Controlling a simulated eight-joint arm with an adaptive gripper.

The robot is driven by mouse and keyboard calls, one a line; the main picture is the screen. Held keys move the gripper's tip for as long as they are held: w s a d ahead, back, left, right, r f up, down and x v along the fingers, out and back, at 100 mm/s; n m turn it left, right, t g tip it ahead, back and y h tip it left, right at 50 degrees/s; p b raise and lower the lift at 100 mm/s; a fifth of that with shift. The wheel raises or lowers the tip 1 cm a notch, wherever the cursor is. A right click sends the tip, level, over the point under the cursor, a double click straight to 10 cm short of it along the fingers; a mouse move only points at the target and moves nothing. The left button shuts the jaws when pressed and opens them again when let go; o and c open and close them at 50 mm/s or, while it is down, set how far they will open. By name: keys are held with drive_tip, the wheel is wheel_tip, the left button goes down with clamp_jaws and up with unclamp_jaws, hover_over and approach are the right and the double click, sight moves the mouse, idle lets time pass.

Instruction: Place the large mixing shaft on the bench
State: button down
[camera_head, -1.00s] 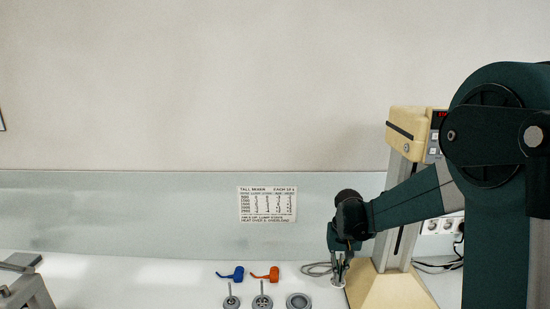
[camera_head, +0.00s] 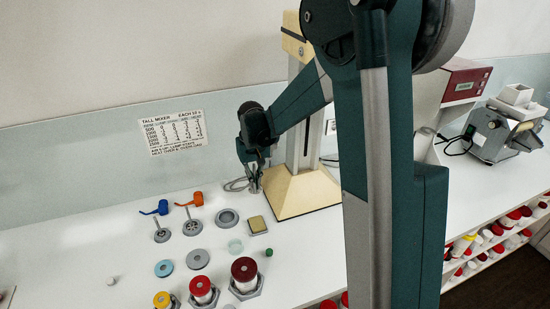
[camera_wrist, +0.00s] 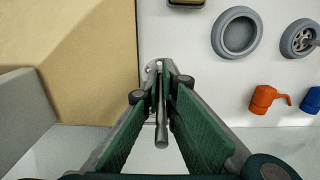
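My gripper (camera_head: 254,168) is low over the white bench (camera_head: 90,245), just left of the tall mixer's cream base (camera_head: 300,197). In the wrist view, its green fingers (camera_wrist: 160,78) are closed around a slim grey metal mixing shaft (camera_wrist: 161,130). The shaft's small perforated disc (camera_wrist: 151,67) shows just past the fingertips; in the head view the disc end (camera_head: 253,190) is close to the bench top. I cannot tell whether it touches. Two other shafts with discs, one (camera_head: 161,235) and another (camera_head: 192,227), stand on the bench to the left.
A grey ring (camera_head: 228,217), a tan block (camera_head: 257,225), a blue part (camera_head: 155,208) and an orange part (camera_head: 190,200) lie nearby. Red-capped jars (camera_head: 245,274) stand at the front edge. The left bench is mostly clear. A mill (camera_head: 500,135) stands far right.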

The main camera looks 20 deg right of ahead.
drive_tip(key=s+d+r+m+p, duration=0.1)
drive_tip(key=s+d, duration=0.1)
drive_tip(key=s+d+r+m+p, duration=0.1)
drive_tip(key=s+d+r, duration=0.1)
drive_tip(key=s+d, duration=0.1)
drive_tip(key=s+d+r+m+p, duration=0.1)
drive_tip(key=s+d+m+p, duration=0.1)
drive_tip(key=d, duration=0.1)
drive_tip(key=shift+s+d+r, duration=0.2)
drive_tip(key=shift+s+d, duration=0.05)
drive_tip(key=s+d+m, duration=0.4)
drive_tip(key=s+d, duration=0.1)
drive_tip(key=s, duration=0.6)
drive_tip(key=s+d+m, duration=0.5)
drive_tip(key=s+d, duration=0.1)
drive_tip(key=s, duration=0.5)
drive_tip(key=shift+d+r+m, duration=0.3)
drive_tip(key=shift+f, duration=0.15)
drive_tip(key=shift+f, duration=2.75)
drive_tip(key=shift+f, duration=0.1)
drive_tip(key=shift+f+b, duration=0.4)
drive_tip(key=shift+f, duration=1.6)
